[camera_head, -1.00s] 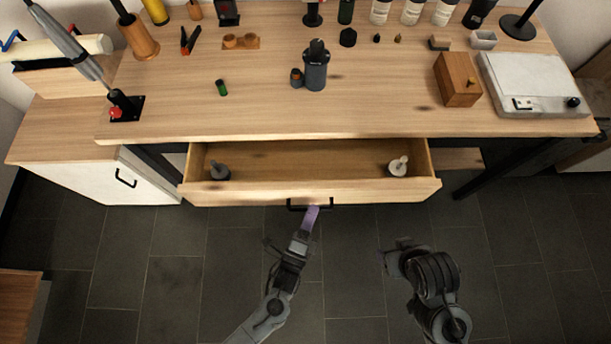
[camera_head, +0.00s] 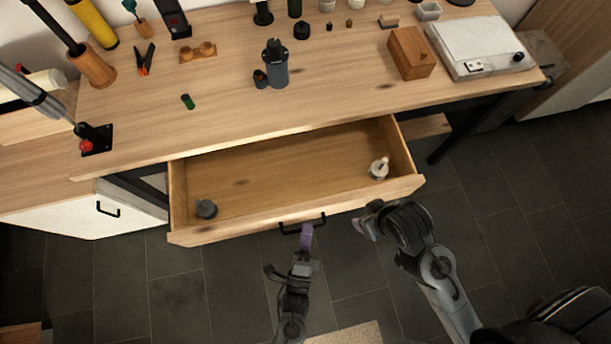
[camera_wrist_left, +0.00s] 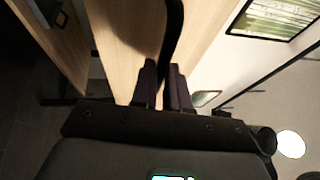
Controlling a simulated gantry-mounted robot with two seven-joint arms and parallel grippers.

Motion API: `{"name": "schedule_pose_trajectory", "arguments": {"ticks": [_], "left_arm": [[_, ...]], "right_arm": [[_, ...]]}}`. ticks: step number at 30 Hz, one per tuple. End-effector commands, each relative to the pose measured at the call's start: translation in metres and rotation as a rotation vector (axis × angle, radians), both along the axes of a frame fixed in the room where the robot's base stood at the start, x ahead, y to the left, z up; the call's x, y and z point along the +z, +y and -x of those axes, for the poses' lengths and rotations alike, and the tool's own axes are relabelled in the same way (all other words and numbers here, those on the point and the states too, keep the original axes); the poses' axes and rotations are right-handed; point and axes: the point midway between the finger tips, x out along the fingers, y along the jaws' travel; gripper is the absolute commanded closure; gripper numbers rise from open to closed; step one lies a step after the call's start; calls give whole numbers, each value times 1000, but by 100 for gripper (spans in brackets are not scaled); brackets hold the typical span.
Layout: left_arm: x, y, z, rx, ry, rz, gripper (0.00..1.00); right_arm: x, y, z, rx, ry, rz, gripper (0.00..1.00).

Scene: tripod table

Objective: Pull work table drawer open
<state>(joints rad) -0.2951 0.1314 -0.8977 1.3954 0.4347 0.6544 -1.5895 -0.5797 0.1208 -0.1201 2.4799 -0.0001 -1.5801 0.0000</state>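The work table (camera_head: 330,105) has a wooden drawer (camera_head: 270,175) that stands pulled well out, its inside visible. Its black bar handle (camera_head: 302,224) is on the middle of the front panel. My left gripper (camera_head: 306,234) is at the handle. In the left wrist view its dark fingers (camera_wrist_left: 163,88) are close together on either side of the black handle (camera_wrist_left: 173,40). My right gripper (camera_head: 366,222) is just in front of the drawer's right part, apart from the handle; its finger gap is not clear.
A grey piece (camera_head: 206,209) and a white piece (camera_head: 378,168) stand in the drawer. A white cabinet (camera_head: 105,208) is at left. Bottles, a wooden box (camera_head: 411,53) and a white device (camera_head: 479,47) stand on the tabletop. Dark tiled floor lies in front.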

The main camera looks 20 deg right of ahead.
Motion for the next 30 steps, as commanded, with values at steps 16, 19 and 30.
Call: {"name": "schedule_pose_trajectory", "arguments": {"ticks": [16, 19, 30], "left_arm": [[-1, 3, 5, -1, 2, -1, 62], [-3, 8, 14, -1, 2, -1, 62], [-13, 38, 67, 0, 3, -2, 62]], "right_arm": [[1, 0, 0, 0, 1, 0, 36], [3, 0, 0, 0, 1, 0, 36], [11, 0, 0, -1, 1, -1, 36]]}}
